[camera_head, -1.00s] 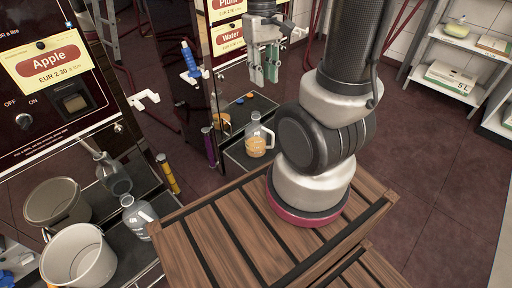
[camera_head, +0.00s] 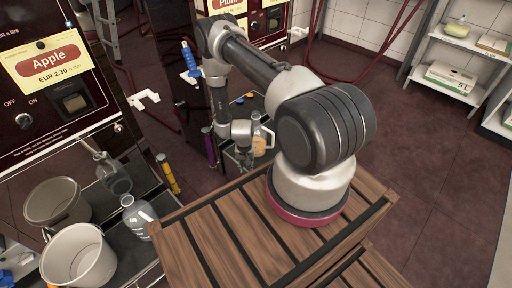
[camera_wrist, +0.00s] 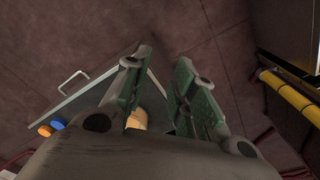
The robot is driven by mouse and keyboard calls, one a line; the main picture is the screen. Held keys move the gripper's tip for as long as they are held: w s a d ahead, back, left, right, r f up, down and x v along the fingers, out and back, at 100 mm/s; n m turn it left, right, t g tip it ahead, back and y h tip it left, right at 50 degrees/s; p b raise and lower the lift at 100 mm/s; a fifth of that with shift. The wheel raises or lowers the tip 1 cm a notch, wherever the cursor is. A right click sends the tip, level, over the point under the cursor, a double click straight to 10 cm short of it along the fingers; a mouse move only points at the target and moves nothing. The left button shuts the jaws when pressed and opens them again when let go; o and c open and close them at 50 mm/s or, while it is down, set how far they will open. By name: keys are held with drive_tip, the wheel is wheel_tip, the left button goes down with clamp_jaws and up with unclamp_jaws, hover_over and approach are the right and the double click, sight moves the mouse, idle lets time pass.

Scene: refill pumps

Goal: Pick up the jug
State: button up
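A clear jug with orange-tan contents (camera_head: 260,145) stands on the dark tray below the far machine, partly hidden by my arm and gripper. My gripper (camera_head: 244,158) points down close beside it on its left in the head view. In the wrist view my gripper (camera_wrist: 163,62) is open, its two green-padded fingers apart. A tan patch (camera_wrist: 137,119), which looks like the jug's contents, shows low between the fingers, mostly hidden by them and the gripper body. I cannot tell whether a finger touches the jug.
Another clear jug (camera_head: 137,215) stands at the left tray by two pots (camera_head: 78,258). A yellow cylinder (camera_head: 168,174) and a purple one (camera_head: 209,146) stand nearby. Blue and orange caps (camera_wrist: 58,124) lie on the tray. A slatted wooden top (camera_head: 215,235) lies under my arm.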

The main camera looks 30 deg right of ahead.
sight(273, 146)
drive_tip(key=s+d+f+m+t+h, duration=0.25)
drive_tip(key=d+f+h, duration=0.25)
drive_tip(key=d+f, duration=0.5)
drive_tip(key=w+d+h, duration=0.1)
drive_tip(key=w, duration=0.1)
drive_tip(key=w+d+r+m+t+h, duration=0.1)
drive_tip(key=w+d+r+t+h, duration=0.1)
drive_tip(key=w, duration=0.1)
drive_tip(key=shift+w+r+m+t, duration=0.1)
drive_tip(key=shift+w+m+t, duration=0.15)
drive_tip(key=shift+w, duration=0.1)
drive_tip(key=w+d+r+t+h, duration=0.1)
drive_tip(key=w+d+r+h, duration=0.15)
drive_tip(key=r, duration=0.35)
drive_tip(key=shift+m+h, duration=0.35)
drive_tip(key=shift+m, duration=0.05)
drive_tip(key=x, duration=0.8)
drive_tip(key=shift+s+d+r, duration=0.15)
drive_tip(key=shift+d+r, duration=0.05)
drive_tip(key=shift+r, duration=0.05)
drive_tip(key=shift+c, duration=0.3)
clamp_jaws()
